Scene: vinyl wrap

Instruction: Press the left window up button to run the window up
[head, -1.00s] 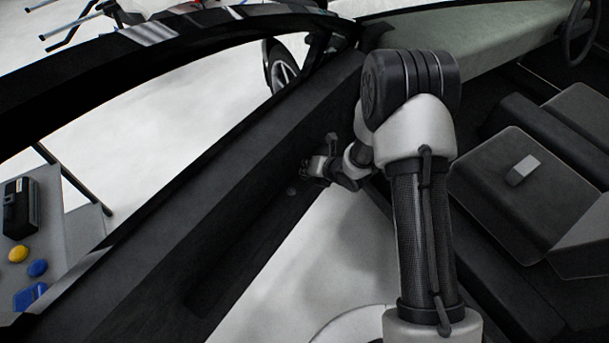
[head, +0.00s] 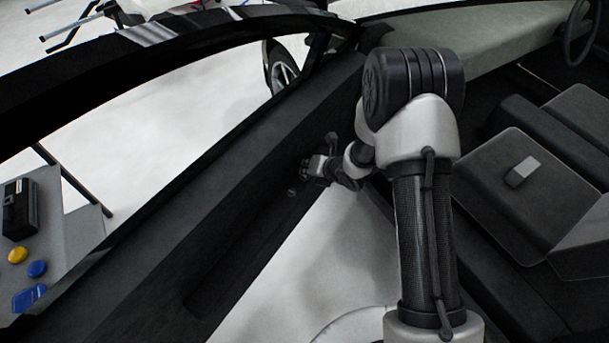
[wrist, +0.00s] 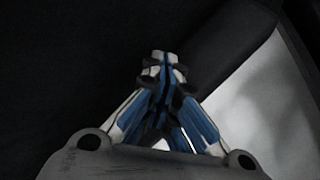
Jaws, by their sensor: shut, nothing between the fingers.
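My gripper (head: 307,168) is close to the inner face of the dark door panel (head: 240,205) in the head view. In the wrist view my gripper (wrist: 163,62) is shut and empty, its blue and light-grey fingers meeting at the tips. The tips point at a dark surface; I cannot tell whether they touch it. A small round grey spot (head: 291,192) shows on the door panel just below and left of my gripper; I cannot tell what it is. I cannot make out the left window up button in either view.
My arm crosses the middle of the head view. Dark seats and a console with a small light block (head: 522,171) are at the right. A grey cart (head: 75,235) with several tools stands outside the door at the left. Pale floor shows below the door.

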